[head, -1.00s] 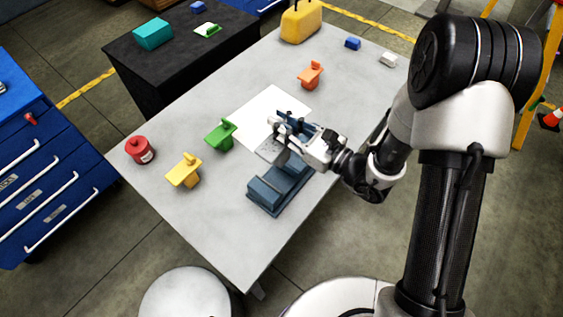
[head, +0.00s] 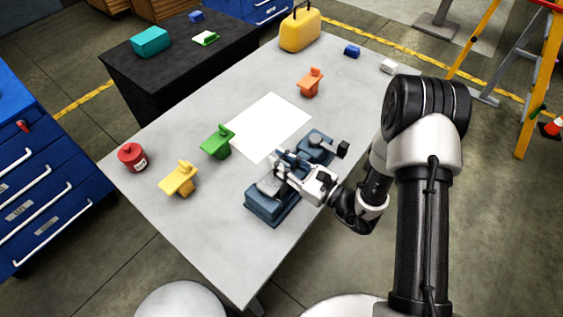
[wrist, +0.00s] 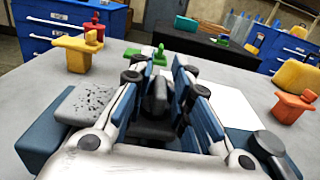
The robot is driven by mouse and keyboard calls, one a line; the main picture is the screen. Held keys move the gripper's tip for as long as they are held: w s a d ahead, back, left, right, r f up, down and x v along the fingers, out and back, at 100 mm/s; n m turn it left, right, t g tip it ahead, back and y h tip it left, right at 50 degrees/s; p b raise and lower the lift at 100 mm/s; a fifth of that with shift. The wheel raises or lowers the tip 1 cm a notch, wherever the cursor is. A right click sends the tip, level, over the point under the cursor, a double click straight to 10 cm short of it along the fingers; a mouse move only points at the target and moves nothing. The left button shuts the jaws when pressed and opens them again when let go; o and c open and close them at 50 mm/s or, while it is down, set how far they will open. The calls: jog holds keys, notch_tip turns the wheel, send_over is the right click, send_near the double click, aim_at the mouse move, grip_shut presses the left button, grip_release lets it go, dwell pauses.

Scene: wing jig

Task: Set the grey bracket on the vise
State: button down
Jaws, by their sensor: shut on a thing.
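The grey bracket (head: 269,187) is in my gripper (head: 283,167), over the near end of the blue-grey vise (head: 262,207) in the head view. In the wrist view its speckled grey plate (wrist: 88,104) shows left of my gripper (wrist: 158,88), above the vise's blue block (wrist: 38,146). The vise's far end, with a dark handle (head: 343,149), shows beyond my gripper.
A white sheet (head: 268,122) lies behind the vise. Green (head: 217,142), yellow (head: 179,180) and orange (head: 310,83) brackets stand on the table (head: 215,245).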

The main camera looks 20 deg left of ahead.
jog(key=c, duration=1.9)
grip_release()
jog(key=shift+f, duration=0.15)
jog(key=o, duration=0.5)
jog(key=shift+o, duration=0.2)
